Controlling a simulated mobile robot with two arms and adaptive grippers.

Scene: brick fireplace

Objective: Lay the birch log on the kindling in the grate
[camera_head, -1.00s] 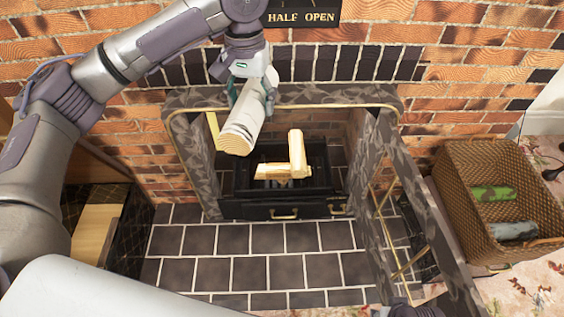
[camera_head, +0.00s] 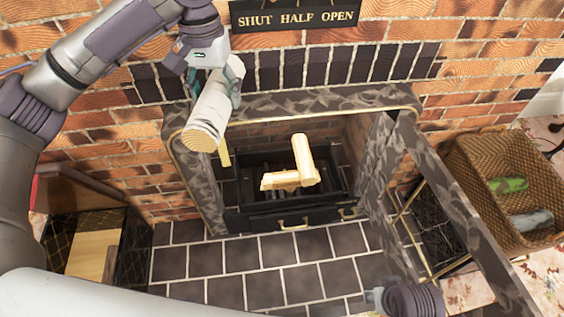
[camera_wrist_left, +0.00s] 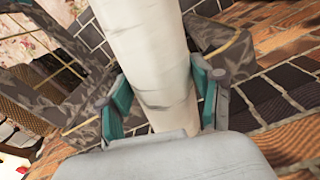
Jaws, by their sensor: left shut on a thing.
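The birch log (camera_head: 212,112) is a pale cylinder with a cut end facing down and toward me. My left gripper (camera_head: 228,78) is shut around its upper part. It hangs tilted in front of the upper left corner of the fireplace surround, clear of the grate. In the left wrist view the log (camera_wrist_left: 150,60) runs between the two teal fingers (camera_wrist_left: 160,100). The black grate (camera_head: 262,216) stands in the fireplace opening. Pale kindling (camera_head: 290,180) lies on it, one stick leaning up (camera_head: 304,158). My right gripper's fingers are not visible; only part of that arm shows at the bottom edge.
A marbled door (camera_head: 440,195) stands open at the opening's right. A wicker basket (camera_head: 475,165) with a green and a grey log is farther right. A sign (camera_head: 295,17) hangs above the opening. The tiled hearth (camera_head: 270,262) is mostly clear.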

